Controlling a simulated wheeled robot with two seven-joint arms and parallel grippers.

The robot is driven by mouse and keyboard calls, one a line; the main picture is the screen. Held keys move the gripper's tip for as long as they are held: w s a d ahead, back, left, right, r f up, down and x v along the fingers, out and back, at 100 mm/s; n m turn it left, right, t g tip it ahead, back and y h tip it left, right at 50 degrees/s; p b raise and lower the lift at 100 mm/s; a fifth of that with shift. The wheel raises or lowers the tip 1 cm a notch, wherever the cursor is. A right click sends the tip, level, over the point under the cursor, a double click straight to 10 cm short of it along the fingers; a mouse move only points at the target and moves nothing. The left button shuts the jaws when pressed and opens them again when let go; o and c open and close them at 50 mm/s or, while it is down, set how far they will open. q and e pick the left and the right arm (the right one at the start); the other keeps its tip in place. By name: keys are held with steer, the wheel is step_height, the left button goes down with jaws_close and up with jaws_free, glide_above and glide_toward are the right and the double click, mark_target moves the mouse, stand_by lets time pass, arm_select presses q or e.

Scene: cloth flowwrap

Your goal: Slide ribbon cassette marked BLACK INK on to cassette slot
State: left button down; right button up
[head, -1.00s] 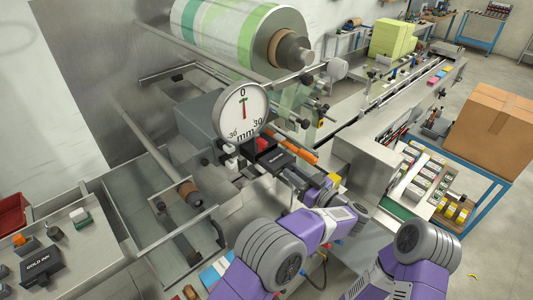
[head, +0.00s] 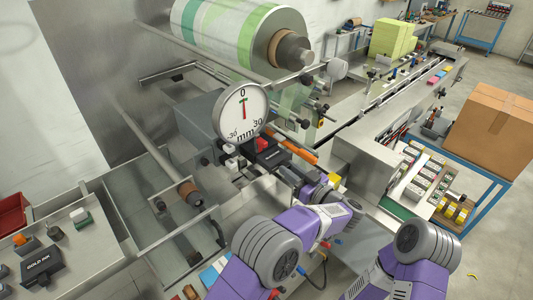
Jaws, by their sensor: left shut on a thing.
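The black ribbon cassette (head: 272,154) is at the printer below the round dial; its small label is too blurred to read. My left gripper (head: 287,170) is shut on the cassette's near right end, its arm coming up from the bottom middle. The cassette lies at the slot area (head: 261,142), where a red part shows just behind it. How deep it sits in the slot is hidden. My right arm shows at the lower right, but its gripper is out of view.
A round mm dial (head: 242,112) stands close above the cassette, its pointer near 0. Orange rollers (head: 299,149) lie just right of it. A second black cassette marked GOLD INK (head: 42,266) lies on the left bench. A large film roll (head: 235,35) hangs above.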

mark_target(276, 160)
arm_select(q)
steer(key=shift+x, duration=3.25)
steer(key=c, duration=0.9)
jaws_free()
steer(key=shift+f, duration=0.1)
steer(key=b+v, duration=0.1)
steer(key=v, duration=0.6)
steer(key=shift+s+d+f+b, duration=0.1)
steer(key=shift+s+d+b, duration=0.05)
steer(key=shift+s+b, duration=0.15)
